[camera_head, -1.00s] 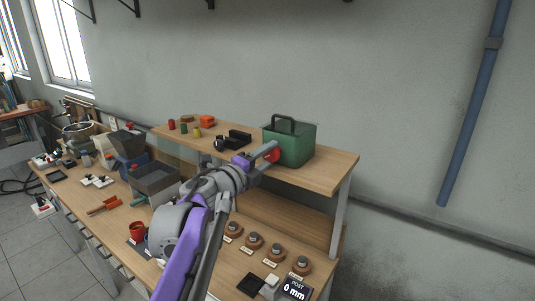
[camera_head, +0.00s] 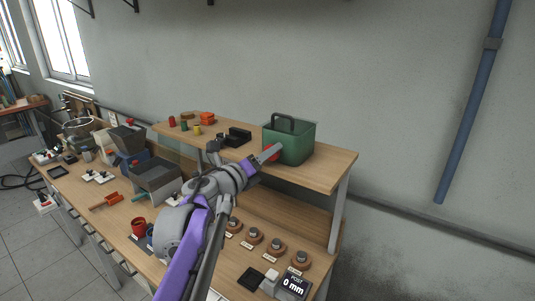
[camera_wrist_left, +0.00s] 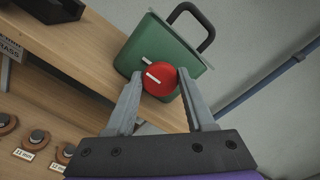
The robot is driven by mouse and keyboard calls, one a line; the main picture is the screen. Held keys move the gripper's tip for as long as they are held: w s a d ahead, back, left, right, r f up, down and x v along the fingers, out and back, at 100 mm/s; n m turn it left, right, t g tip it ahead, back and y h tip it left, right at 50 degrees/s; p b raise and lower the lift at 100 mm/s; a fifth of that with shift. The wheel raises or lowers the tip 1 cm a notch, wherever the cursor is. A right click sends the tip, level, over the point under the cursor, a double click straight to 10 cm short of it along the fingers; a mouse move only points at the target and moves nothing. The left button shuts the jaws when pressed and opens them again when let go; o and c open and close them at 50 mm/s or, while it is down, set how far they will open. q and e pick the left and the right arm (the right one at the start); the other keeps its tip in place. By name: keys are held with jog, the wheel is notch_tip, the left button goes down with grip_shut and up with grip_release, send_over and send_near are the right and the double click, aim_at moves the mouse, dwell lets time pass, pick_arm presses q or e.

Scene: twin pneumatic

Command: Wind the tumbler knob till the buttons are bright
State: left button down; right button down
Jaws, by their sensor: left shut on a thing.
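The green tumbler (camera_head: 296,148), a box with a dark handle, stands on the raised shelf. Its round red knob (camera_wrist_left: 161,79) has a slanted white mark; another white mark is on the box just above it. My left gripper (camera_head: 268,153) reaches the tumbler's front, and in the left wrist view its two fingers (camera_wrist_left: 160,88) are shut on the knob from either side. In the head view the fingers largely cover the knob. Several round buttons (camera_head: 254,234) on brown bases sit on the lower bench, their caps dull grey. My right gripper is out of view.
A display reading "POST 0 mm" (camera_head: 294,286) lies at the bench's front right. A black object (camera_head: 238,137) and small coloured pieces (camera_head: 184,125) stand left on the shelf. A grey bin (camera_head: 156,180) is on the bench. The shelf's right end is clear.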

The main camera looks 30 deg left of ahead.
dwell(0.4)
pick_arm(q)
jog(key=shift+c, duration=1.4)
grip_release()
jog(key=shift+s, duration=0.1)
jog(key=s+b, duration=0.1)
jog(key=s, duration=0.9)
jog(key=shift+s+a+b, duration=0.35)
jog(key=shift+a, duration=0.05)
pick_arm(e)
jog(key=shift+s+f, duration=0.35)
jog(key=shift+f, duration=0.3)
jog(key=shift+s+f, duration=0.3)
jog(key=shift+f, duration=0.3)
